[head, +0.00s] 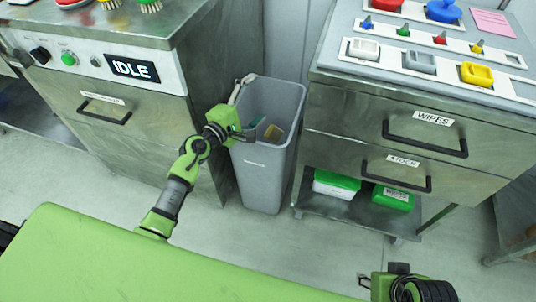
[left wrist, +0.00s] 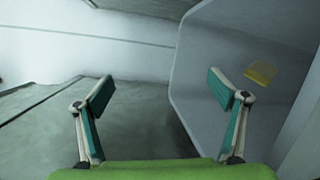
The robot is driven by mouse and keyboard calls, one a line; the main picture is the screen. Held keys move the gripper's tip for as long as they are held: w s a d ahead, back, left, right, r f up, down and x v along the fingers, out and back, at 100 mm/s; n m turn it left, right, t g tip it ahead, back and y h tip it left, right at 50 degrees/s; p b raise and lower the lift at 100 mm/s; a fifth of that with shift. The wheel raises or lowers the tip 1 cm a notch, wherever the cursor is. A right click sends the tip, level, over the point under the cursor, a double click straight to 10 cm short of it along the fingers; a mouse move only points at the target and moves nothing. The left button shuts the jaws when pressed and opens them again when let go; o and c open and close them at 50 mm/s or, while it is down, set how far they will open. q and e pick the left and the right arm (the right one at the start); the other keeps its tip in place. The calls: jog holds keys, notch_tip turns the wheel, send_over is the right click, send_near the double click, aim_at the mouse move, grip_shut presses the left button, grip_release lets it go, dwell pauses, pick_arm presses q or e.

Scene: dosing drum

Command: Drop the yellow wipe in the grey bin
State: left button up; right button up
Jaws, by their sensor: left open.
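The grey bin (head: 262,165) stands on the floor between two steel cabinets; its wall and opening also fill the right of the left wrist view (left wrist: 190,70). A flat yellow piece that looks like the yellow wipe (head: 273,132) lies inside it. It also shows in the left wrist view (left wrist: 261,73), beyond the right finger and apart from it. My left gripper (head: 248,105) is open and empty at the bin's left rim. In the left wrist view (left wrist: 162,90), one finger is over the floor and one before the bin opening. My right gripper (head: 372,282) is partly visible at the bottom; its jaws are unclear.
The left cabinet (head: 150,115) has an IDLE display. The right cabinet (head: 350,115) has drawers labelled WIPES and STOCK, with coloured items on top, including a yellow block (head: 477,74). Green-lidded boxes (head: 337,184) sit on its low shelf. Floor before the bin is clear.

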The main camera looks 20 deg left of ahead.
pick_arm(q)
notch_tip(320, 180, up, 10)
dwell(0.6)
dwell(0.4)
